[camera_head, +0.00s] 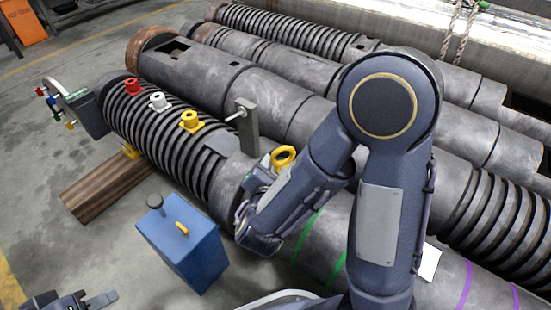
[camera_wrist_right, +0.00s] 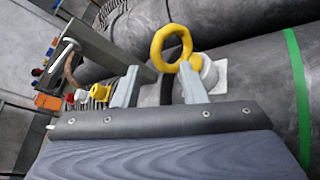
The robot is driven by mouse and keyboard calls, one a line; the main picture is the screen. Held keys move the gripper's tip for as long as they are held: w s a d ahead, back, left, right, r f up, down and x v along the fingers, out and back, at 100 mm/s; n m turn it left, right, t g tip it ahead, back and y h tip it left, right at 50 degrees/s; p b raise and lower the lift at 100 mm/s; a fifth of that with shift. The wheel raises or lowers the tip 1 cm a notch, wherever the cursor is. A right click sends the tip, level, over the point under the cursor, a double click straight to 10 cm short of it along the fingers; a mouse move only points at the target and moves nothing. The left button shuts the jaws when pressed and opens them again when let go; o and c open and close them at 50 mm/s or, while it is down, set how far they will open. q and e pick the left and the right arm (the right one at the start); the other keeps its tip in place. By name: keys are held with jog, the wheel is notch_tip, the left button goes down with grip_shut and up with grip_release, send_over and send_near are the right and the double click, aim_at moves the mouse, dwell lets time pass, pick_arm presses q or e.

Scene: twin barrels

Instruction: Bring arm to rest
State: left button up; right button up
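My right arm reaches in from the lower right of the head view, bent at the elbow, with its wrist low over the near barrel (camera_head: 330,232). In the right wrist view my right gripper (camera_wrist_right: 158,80) has its two grey fingers apart with nothing clamped between them. A yellow ring (camera_wrist_right: 170,46) stands just beyond the fingertips, beside a round grey fitting (camera_wrist_right: 207,72). The ring also shows in the head view (camera_head: 284,157); I cannot tell whether a finger touches it. My left gripper (camera_head: 102,299) is partly in view at the bottom left, away from the barrels; its opening is unclear.
A blue box (camera_head: 182,245) with a dark knob stands left of my right wrist. Red (camera_head: 131,87), white (camera_head: 158,101) and yellow (camera_head: 190,121) fittings and an upright grey bracket (camera_head: 248,128) rise from the near barrel. A wooden beam (camera_head: 105,188) lies on the floor; open floor is at left.

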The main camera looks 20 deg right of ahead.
jog(key=shift+s, duration=0.1)
dwell(0.4)
jog(key=s+d+m+g+h, duration=0.2)
jog(key=s+d+m+g, duration=0.6)
jog(key=s+d+m, duration=0.25)
jog(key=s+m+g+y+p, duration=0.1)
jog(key=s+m+g+y, duration=0.3)
jog(key=s, duration=0.3)
jog(key=s+a+r+m+t+y+p, duration=0.1)
jog(key=a+r+m+t+y, duration=0.4)
jog(key=a+r+m+y, duration=0.35)
notch_tip(320, 180, up, 36)
jog(key=m+p, duration=0.1)
jog(key=p, duration=3.7)
jog(key=shift+d+r, duration=0.15)
jog(key=shift+r, duration=0.05)
